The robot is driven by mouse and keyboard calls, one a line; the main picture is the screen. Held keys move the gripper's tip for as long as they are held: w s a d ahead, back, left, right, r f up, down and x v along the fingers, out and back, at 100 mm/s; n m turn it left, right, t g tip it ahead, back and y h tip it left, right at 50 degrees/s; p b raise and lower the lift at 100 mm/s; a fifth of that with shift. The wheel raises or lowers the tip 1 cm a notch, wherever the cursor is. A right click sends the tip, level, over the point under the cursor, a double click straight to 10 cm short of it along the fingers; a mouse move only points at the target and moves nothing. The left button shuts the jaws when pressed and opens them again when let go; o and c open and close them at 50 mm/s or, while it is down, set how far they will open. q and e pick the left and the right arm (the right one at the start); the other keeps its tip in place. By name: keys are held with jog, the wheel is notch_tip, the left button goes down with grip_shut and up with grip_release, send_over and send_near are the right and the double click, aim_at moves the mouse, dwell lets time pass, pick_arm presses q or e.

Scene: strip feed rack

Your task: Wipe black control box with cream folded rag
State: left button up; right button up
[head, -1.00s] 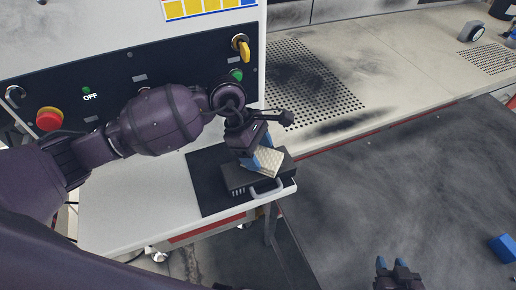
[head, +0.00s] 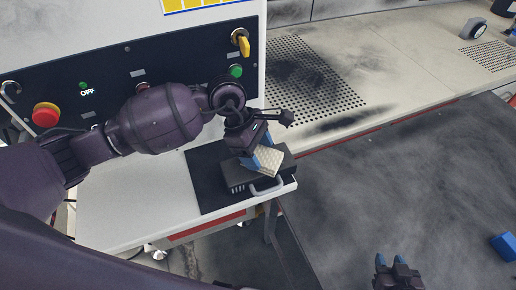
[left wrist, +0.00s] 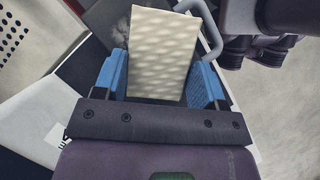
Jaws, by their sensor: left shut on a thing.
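The black control box (head: 238,178) lies on a black mat on the white side table, with a grey handle (head: 267,188) at its front. My left gripper (head: 261,157) points down over the box, its blue fingers shut on the cream folded rag (head: 268,164). The rag appears to rest on the box top, though its underside is hidden. In the left wrist view the rag (left wrist: 160,55) sits between both blue fingers (left wrist: 162,82). My right gripper (head: 393,264) is at the bottom edge, empty, its blue-tipped fingers apart.
A white machine with a black panel (head: 165,62) stands close behind my left arm, carrying a red button (head: 45,115) and yellow knob (head: 241,42). A smudged perforated bench (head: 400,65) runs at the back. A blue block (head: 503,246) lies on the dark surface at right.

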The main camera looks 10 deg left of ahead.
jog(key=shift+s+f, duration=0.1)
pick_arm(q)
jog(key=o, duration=0.6)
jog(key=shift+o, duration=0.8)
pick_arm(e)
jog(key=shift+s+f, duration=0.1)
jog(key=shift+s, duration=0.1)
jog(key=shift+s+d+f, duration=0.1)
jog(key=shift+s, duration=0.1)
pick_arm(q)
jog(key=shift+r, duration=0.2)
pick_arm(e)
jog(key=shift+w, duration=0.2)
pick_arm(q)
jog(key=shift+r, duration=0.1)
pick_arm(e)
jog(key=shift+w+r, duration=0.3)
jog(key=shift+r, duration=0.05)
